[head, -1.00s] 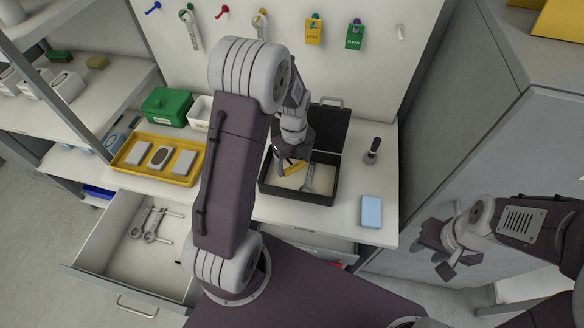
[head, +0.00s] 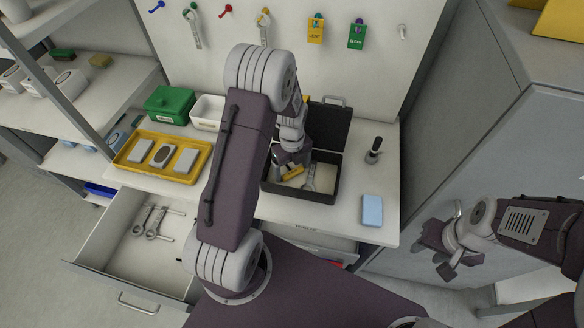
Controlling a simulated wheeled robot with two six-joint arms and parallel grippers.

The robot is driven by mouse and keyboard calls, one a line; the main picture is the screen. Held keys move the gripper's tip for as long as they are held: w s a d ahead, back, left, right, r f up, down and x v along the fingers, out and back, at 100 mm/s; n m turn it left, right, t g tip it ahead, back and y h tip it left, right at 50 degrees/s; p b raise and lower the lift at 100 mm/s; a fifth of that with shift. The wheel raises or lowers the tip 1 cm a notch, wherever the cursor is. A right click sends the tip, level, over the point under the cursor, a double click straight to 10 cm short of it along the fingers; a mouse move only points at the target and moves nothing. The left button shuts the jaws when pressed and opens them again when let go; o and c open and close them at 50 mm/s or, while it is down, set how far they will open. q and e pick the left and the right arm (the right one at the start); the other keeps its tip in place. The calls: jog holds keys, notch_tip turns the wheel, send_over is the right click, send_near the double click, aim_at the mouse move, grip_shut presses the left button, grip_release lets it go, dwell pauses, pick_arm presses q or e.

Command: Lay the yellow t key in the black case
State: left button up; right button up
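The black case (head: 303,197) stands open on the worktop, its lid raised at the back. My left gripper (head: 292,168) reaches down into the left part of the case. The yellow t key (head: 293,173) shows at its fingertips, slightly slanted, and the gripper appears shut on it. The fingers and arm hide part of the key, and I cannot tell if it touches the case floor. A grey tool (head: 311,178) lies in the case just right of the key. My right gripper (head: 436,254) is open and empty, far right of the worktop.
A light blue block (head: 372,209) and a dark-handled tool (head: 374,150) stand right of the case. A yellow tray (head: 128,161), a green box (head: 169,104) and a white bin (head: 207,112) are on the left. An open drawer (head: 120,262) holds wrenches. Tools hang on the back board.

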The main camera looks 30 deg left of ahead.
aim_at(292, 171)
pick_arm(q)
notch_tip(292, 171, up, 12)
jog(key=r, duration=0.1)
jog(key=s+d+f+n, duration=0.1)
jog(key=s+d+n, duration=0.2)
jog(key=n, duration=0.9)
jog(key=s+d+n+t, duration=0.1)
jog(key=s+d+n, duration=0.2)
jog(key=s+n, duration=0.6)
jog(key=n, duration=0.3)
jog(key=shift+s+f+n+p, duration=0.3)
jog(key=shift+s+f+p, duration=0.05)
jog(key=shift+s, duration=0.05)
